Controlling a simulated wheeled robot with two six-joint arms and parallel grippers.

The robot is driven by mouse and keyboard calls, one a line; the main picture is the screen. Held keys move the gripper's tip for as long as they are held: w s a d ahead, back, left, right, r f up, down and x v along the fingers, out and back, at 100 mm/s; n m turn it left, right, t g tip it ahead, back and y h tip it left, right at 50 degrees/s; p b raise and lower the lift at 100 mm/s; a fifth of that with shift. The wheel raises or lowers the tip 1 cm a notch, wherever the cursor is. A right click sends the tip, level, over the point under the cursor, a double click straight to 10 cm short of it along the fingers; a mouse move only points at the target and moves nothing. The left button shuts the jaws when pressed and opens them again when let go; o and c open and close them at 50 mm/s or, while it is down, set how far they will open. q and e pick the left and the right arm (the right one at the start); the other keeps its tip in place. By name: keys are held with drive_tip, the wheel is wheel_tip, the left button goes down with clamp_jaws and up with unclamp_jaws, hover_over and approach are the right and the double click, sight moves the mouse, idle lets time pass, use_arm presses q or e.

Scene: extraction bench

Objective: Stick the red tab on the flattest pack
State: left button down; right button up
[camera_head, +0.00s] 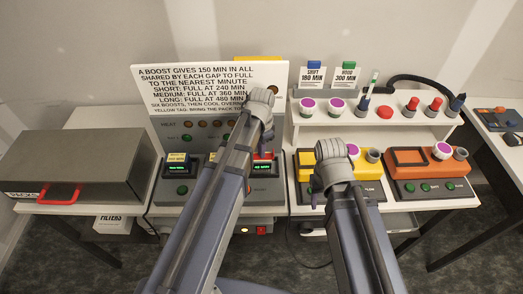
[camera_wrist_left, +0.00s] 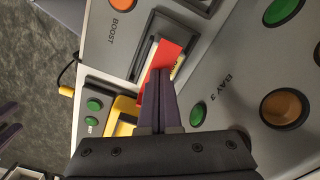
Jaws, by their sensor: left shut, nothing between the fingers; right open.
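A red tab (camera_wrist_left: 170,54) shows in the left wrist view on or against a pack seated in a dark slot by the BAY 3 label. It also shows in the head view (camera_head: 265,155). My left gripper (camera_wrist_left: 158,76) is shut and empty, its fingertips right at the red tab; I cannot tell whether they touch. Another pack with a green-lit display (camera_head: 177,167) stands in the left bay. The head view hides other bays behind my left arm. My right gripper (camera_wrist_left: 9,133) is at the edge of the left wrist view, fingers apart and empty.
A sign board (camera_head: 215,90) stands behind the charger. A grey box with a red handle (camera_head: 60,193) is at left. Yellow and orange-topped units (camera_head: 408,158) stand at right, below a shelf (camera_head: 390,127) with several knobs and bottles.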

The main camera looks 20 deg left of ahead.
idle(0.6)
use_arm(q)
wheel_tip(320, 180, up, 7)
drive_tip(key=p, duration=0.7)
idle(0.5)
drive_tip(key=s+d+f+n+b, duration=0.2)
drive_tip(key=s+d+f+b, duration=0.1)
drive_tip(key=s, duration=0.4)
drive_tip(key=s+d+f+n+y+b, duration=0.1)
drive_tip(key=s+d+f+n+b, duration=0.2)
drive_tip(key=s+d, duration=0.4)
drive_tip(key=shift+s+d+f+b, duration=0.2)
drive_tip(key=shift+d+f+b, duration=0.05)
drive_tip(key=shift+f+b, duration=0.6)
drive_tip(key=shift+a, duration=0.15)
